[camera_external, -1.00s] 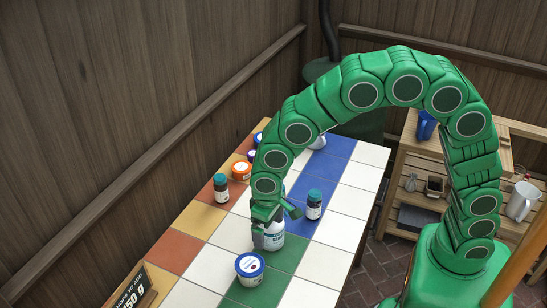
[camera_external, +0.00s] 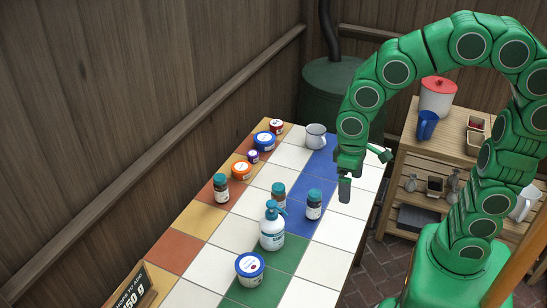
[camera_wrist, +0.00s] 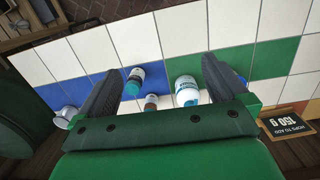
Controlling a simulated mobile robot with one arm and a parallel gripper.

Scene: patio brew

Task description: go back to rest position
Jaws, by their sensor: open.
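My gripper (camera_external: 362,172) is open and empty, raised above the right side of the tiled table in the external view. In the wrist view my gripper (camera_wrist: 170,85) shows its two dark fingers spread wide with nothing between them in their grip. The white pump bottle (camera_external: 272,228) with a teal pump top stands upright on the tiles, apart from my gripper; it also shows in the wrist view (camera_wrist: 187,92). A small dark jar (camera_external: 314,205) with a teal lid stands to the right of the bottle.
The tiled table (camera_external: 205,270) also holds a blue-lidded tub (camera_external: 250,268), several jars and tubs at the left, and a grey mug (camera_external: 315,137). A black sign (camera_external: 133,289) stands at the front left. A wooden shelf (camera_external: 440,150) stands at the right, with a red-lidded pot (camera_external: 437,98).

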